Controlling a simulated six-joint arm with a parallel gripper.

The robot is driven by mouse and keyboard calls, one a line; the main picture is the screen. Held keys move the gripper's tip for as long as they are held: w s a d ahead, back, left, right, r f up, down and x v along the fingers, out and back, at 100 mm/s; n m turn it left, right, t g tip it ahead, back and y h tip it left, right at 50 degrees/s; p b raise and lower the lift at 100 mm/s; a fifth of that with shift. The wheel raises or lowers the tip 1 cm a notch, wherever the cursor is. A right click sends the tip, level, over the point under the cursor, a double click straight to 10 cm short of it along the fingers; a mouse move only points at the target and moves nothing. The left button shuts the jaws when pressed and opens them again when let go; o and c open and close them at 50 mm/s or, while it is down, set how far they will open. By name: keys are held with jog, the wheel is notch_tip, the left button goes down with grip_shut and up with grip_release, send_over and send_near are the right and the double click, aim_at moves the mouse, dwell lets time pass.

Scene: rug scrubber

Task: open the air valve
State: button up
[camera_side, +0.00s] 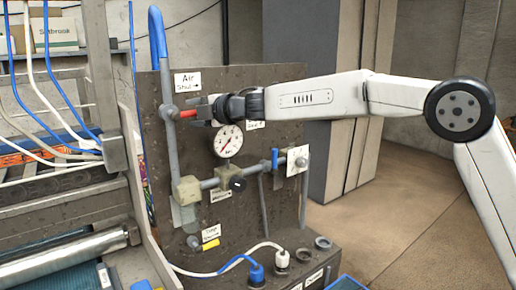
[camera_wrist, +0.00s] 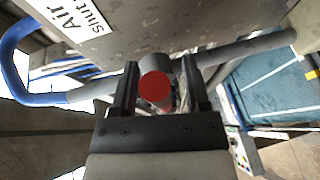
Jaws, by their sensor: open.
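The air valve has a red lever (camera_side: 187,113) on a grey vertical pipe (camera_side: 169,140) at the panel's left. The lever sticks out level to the right, the way the arrow points on the "Air Shut" label (camera_side: 187,84) above it. My gripper (camera_side: 204,112) is at the lever's free end, reaching in from the right. In the wrist view, the lever's round red end (camera_wrist: 155,87) shows between the two fingers of my gripper (camera_wrist: 160,80). The fingers are apart, one on each side; a gap shows at the right, and contact at the left is unclear.
A dial gauge (camera_side: 228,140) sits just below my gripper. Lower are valve blocks (camera_side: 187,190), a blue lever (camera_side: 275,159) and a yellow-tipped drain lever (camera_side: 209,244). Hoses and a roller machine (camera_side: 70,258) stand left. Floor at the right is clear.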

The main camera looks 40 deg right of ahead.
jog(key=shift+w, duration=0.1)
grip_shut()
dwell(1.5)
